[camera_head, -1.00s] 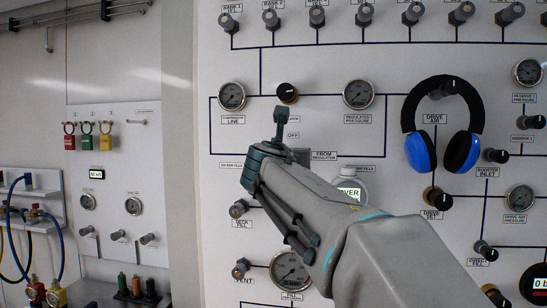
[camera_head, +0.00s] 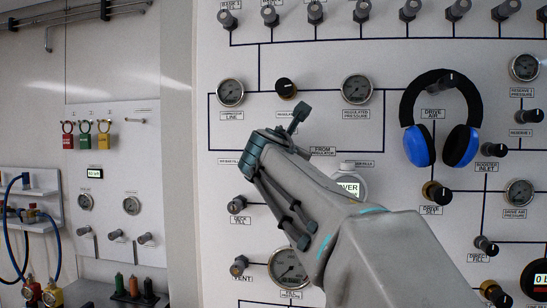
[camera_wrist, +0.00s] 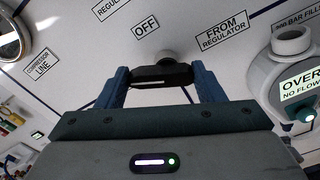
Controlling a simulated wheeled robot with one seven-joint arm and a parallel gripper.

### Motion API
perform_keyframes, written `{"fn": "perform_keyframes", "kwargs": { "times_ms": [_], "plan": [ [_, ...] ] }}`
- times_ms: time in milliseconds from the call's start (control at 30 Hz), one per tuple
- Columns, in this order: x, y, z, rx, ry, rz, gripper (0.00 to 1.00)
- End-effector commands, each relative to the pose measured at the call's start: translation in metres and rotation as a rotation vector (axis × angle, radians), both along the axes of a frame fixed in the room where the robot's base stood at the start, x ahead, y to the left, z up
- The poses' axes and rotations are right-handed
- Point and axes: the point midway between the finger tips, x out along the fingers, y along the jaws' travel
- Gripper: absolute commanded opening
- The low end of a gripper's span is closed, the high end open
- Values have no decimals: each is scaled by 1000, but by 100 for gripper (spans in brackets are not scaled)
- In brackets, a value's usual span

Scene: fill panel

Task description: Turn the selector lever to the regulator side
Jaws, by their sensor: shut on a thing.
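The selector lever (camera_head: 300,112) is a dark lever with a knobbed end on the white panel. In the head view it is tilted up and to the right, toward the side of the "FROM REGULATOR" label. My gripper (camera_head: 284,139) is at the lever and hides its lower part and pivot in the head view. In the wrist view the dark lever (camera_wrist: 162,73) lies between the two blue-grey fingers of my gripper (camera_wrist: 162,84), which are shut on it. The "OFF" label (camera_wrist: 145,26) and "FROM REGULATOR" label (camera_wrist: 222,28) show above it, with the "COMPRESSOR LINE" label at left.
A black regulator knob (camera_head: 286,88) sits just above the lever, between the line gauge (camera_head: 230,93) and the regulated pressure gauge (camera_head: 356,89). Blue-and-black headphones (camera_head: 419,147) hang at right. A round grey display unit (camera_wrist: 290,75) stands right of my gripper.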

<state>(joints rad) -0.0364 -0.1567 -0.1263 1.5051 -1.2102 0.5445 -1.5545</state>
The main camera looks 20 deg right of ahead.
Motion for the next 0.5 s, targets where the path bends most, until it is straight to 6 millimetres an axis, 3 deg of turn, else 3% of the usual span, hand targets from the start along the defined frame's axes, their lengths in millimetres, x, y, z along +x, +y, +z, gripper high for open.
{"fn": "perform_keyframes", "kwargs": {
  "times_ms": [500],
  "plan": [
    [-1, -2, 0, 408, -277, 2, 39]
  ]
}}
